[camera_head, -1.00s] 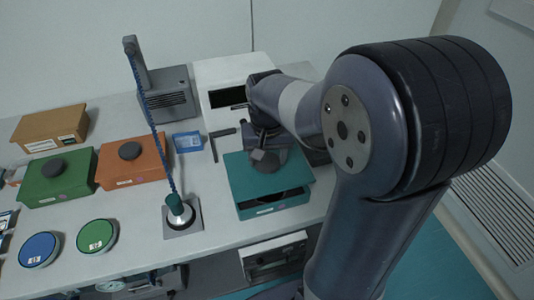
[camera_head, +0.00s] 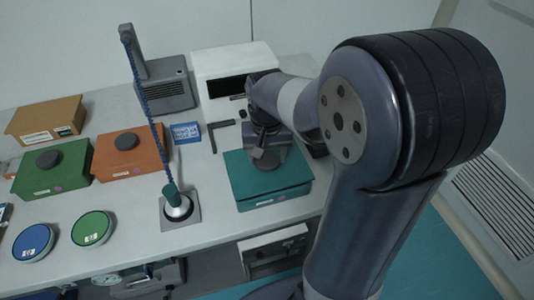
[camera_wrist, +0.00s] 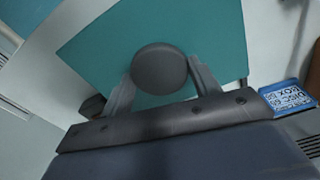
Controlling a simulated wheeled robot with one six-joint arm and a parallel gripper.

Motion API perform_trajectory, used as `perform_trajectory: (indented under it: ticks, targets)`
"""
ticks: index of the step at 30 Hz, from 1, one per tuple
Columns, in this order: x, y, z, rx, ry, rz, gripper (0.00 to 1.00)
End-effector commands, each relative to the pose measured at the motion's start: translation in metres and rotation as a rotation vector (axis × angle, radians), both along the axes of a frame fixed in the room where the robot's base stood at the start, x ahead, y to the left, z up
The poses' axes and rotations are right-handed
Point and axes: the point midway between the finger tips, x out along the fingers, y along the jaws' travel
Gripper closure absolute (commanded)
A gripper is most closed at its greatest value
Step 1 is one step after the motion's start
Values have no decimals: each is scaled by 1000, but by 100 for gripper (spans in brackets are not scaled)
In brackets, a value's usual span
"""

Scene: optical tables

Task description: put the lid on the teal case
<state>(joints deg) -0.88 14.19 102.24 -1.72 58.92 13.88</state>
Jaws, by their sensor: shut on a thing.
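The teal case (camera_head: 272,201) stands near the front edge of the table, right of the middle. The lid's far side is partly hidden by my arm. My gripper (camera_head: 262,152) is above the lid, shut on its dark round knob. In the wrist view, the fingers of my gripper (camera_wrist: 161,78) are on both sides of the knob (camera_wrist: 159,68), with the lid (camera_wrist: 205,25) spread beneath.
A green case (camera_head: 52,170), an orange case (camera_head: 130,160) and a cardboard box (camera_head: 45,119) stand to the left. A stand with a blue cord (camera_head: 180,211) is left of the teal case.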

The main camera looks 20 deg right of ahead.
Motion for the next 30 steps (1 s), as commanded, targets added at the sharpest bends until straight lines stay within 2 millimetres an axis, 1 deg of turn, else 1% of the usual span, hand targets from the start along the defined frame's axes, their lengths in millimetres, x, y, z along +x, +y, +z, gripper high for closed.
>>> perform_trajectory:
  ticks: [17, 30]
  targets:
    - [0, 0, 0, 0, 0, 0, 69]
    - [0, 0, -8, 0, 0, 0, 69]
